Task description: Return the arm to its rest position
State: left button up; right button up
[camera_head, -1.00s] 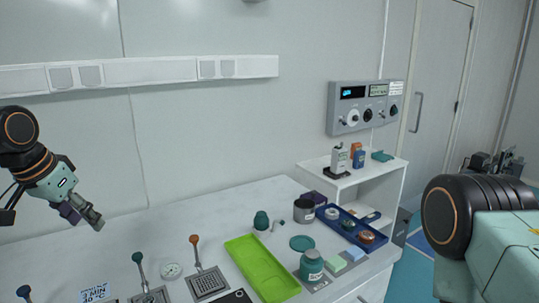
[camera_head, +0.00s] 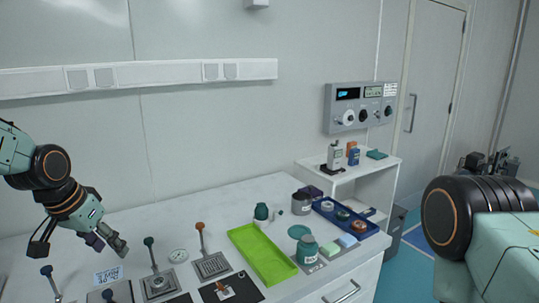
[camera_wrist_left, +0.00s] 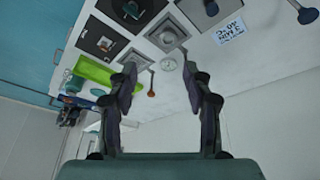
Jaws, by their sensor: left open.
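My left gripper (camera_head: 112,243) is above the left part of the white table (camera_head: 150,218) in the head view. In the left wrist view its two fingers (camera_wrist_left: 166,88) stand wide apart with nothing between them but the distant bench. It is apart from everything on the bench. My right arm shows at the right edge of the head view, but its gripper is out of frame.
Levers on metal plates (camera_head: 212,266), a round dial (camera_head: 178,255) and a printed label (camera_head: 108,275) lie below. A green tray (camera_head: 262,255), a teal jar (camera_head: 307,250) and a blue tray (camera_head: 345,221) are farther right. A white shelf (camera_head: 345,173) stands behind.

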pick_arm(q)
jog(key=s+d+f+g, duration=0.1)
jog(key=s+d+f, duration=0.2)
jog(key=s+f, duration=0.3)
jog(key=s+d+f+n, duration=0.1)
jog(key=s+d+f, duration=0.2)
jog(key=f, duration=0.5)
jog(key=s+d+f+g, duration=0.1)
jog(key=s+d+f, duration=0.2)
jog(key=s+f, duration=0.3)
jog(key=s+d+f+n+g+y, duration=0.1)
jog(key=s+f, duration=0.4)
jog(key=s, duration=0.6)
jog(key=s+d+f+n+g, duration=0.1)
jog(key=s+f, duration=0.3)
jog(key=s, duration=0.6)
notch_tip(320, 180, down, 14)
jog(key=w+b, duration=0.1)
jog(key=b, duration=1.2)
jog(key=shift+w+r, duration=0.15)
jog(key=shift+w, duration=0.2)
pick_arm(e)
notch_tip(320, 180, down, 13)
jog(key=w, duration=0.1)
jog(key=shift+f, duration=0.2)
pick_arm(q)
jog(key=shift+s, duration=0.2)
pick_arm(e)
jog(key=shift+s, duration=0.1)
